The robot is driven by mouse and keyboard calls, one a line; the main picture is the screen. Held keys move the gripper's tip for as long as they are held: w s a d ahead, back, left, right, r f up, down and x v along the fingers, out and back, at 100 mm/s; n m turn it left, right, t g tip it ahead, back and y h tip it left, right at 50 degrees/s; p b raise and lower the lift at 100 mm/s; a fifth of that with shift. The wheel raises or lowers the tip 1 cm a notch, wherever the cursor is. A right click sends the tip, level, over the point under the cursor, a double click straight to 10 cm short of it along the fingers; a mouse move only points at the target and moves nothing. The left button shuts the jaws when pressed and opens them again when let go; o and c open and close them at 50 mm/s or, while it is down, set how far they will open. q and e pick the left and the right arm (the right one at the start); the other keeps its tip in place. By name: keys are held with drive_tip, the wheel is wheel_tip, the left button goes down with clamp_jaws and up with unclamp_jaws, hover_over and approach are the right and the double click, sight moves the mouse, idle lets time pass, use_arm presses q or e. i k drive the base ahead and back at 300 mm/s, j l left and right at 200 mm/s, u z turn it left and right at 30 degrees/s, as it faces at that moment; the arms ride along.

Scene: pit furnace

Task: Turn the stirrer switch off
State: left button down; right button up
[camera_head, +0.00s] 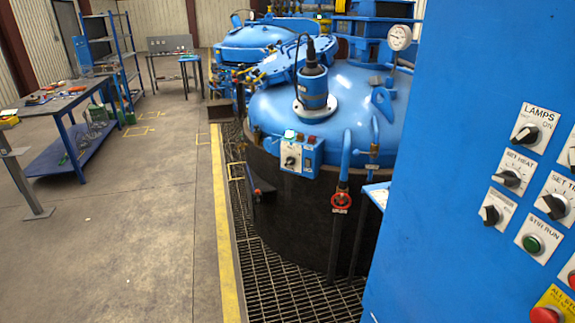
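A blue control cabinet (435,190) fills the right side of the head view. On it are a black knob labelled LAMPS (528,133), a knob labelled SET HEAT (509,178), a black knob with an unreadable label (490,215) and a green button labelled STIR RUN (532,243). A small grey switch panel (300,155) on the blue vessel (350,100) carries a black knob, a lit green lamp and two red parts. Its lettering is too small to read, so I cannot tell which knob is the stirrer switch. Neither gripper is in view.
A red handwheel valve (341,203) and pipes stand before the vessel. Metal grating (285,285) and a yellow floor line (222,220) run alongside. A workbench (60,100) stands at left. A red stop button (545,314) is low on the cabinet.

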sight(290, 161)
drive_tip(key=i+j+z, duration=0.15)
drive_tip(key=i, duration=0.35)
drive_tip(key=i+j+z, duration=0.15)
drive_tip(key=i+j, duration=0.25)
drive_tip(key=i+j+z, duration=0.1)
drive_tip(key=i+j, duration=0.3)
drive_tip(key=i, duration=0.15)
